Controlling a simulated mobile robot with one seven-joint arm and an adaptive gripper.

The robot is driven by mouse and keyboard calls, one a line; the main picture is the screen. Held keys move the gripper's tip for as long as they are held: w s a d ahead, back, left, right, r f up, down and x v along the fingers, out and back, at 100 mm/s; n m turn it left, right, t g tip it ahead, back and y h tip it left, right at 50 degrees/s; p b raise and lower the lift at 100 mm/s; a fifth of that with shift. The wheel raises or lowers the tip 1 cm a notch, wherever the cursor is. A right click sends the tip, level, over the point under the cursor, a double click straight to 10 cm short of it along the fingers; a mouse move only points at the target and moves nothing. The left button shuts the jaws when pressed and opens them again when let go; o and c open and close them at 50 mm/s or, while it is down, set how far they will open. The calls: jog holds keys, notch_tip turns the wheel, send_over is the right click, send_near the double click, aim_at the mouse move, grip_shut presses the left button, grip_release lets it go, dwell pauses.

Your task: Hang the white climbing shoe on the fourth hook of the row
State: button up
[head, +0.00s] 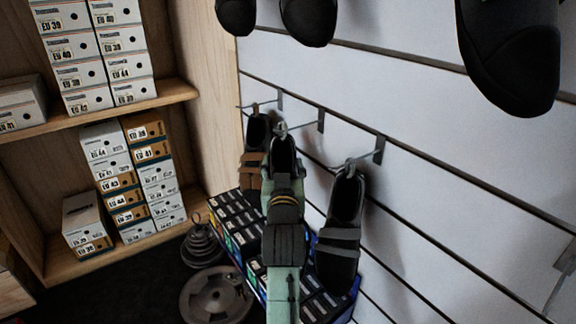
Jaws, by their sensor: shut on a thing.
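A pale green and black arm that looks like mine rises from the bottom edge, in front of the hanging shoes. My gripper (284,182) appears to be at its upper end, by the second hook. Its jaws are shut on a shoe (283,151) whose dark opening shows; most of it is covered. I cannot make out any clearly white shoe. A row of hooks is on the white wall: first hook (281,99), second hook (321,120), third hook (379,152). What seems to be the fourth hook (566,262) is empty, cut by the right edge.
A brown-strapped shoe (254,158) hangs on the first hook and a dark grey-strapped shoe (339,240) on the third. Large dark shoes (512,62) hang above. Dark boxes (236,222) are stacked below. Weight plates (215,297) and shelved shoe boxes (132,180) are at left.

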jog(key=shift+s+a, duration=0.35)
jog(key=shift+a+r, duration=0.1)
jog(key=shift+a, duration=0.05)
jog(key=shift+s+a, duration=1)
jog(key=shift+a, duration=0.25)
jog(key=s+a+r+p, duration=0.1)
jog(key=s+a, duration=0.4)
jog(key=a, duration=0.2)
jog(key=shift+s+a+p, duration=0.15)
jog(key=shift+p, duration=0.15)
